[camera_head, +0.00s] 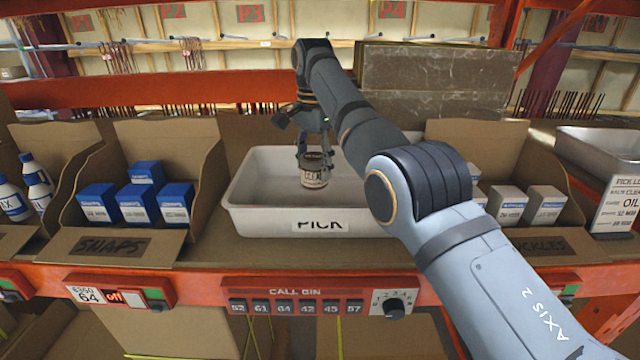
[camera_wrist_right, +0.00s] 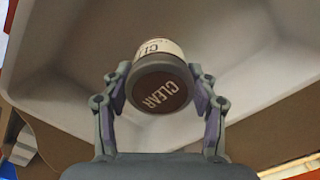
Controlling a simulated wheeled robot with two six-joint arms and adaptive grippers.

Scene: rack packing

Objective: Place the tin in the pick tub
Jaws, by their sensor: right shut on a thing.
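The tin (camera_head: 314,172) has a dark brown lid and a cream label; in the right wrist view the lid of the tin (camera_wrist_right: 160,90) reads "CLEAR". My right gripper (camera_head: 315,158) is shut on the tin, with a finger on each side near its lid, and it also shows in the right wrist view (camera_wrist_right: 160,98). The tin is upright over the white pick tub (camera_head: 262,219), inside its rim outline. The tub's pale inside fills most of the right wrist view (camera_wrist_right: 75,75). I cannot tell whether the tin touches the tub floor. My left gripper is not in view.
A cardboard bin marked "SNAPS" (camera_head: 110,246) with several blue-and-white boxes stands left of the tub. Another bin with grey boxes (camera_head: 507,205) is at the right, partly behind my right arm. A brown stone-like block (camera_head: 440,80) stands behind. An orange shelf edge (camera_head: 215,290) runs along the front.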

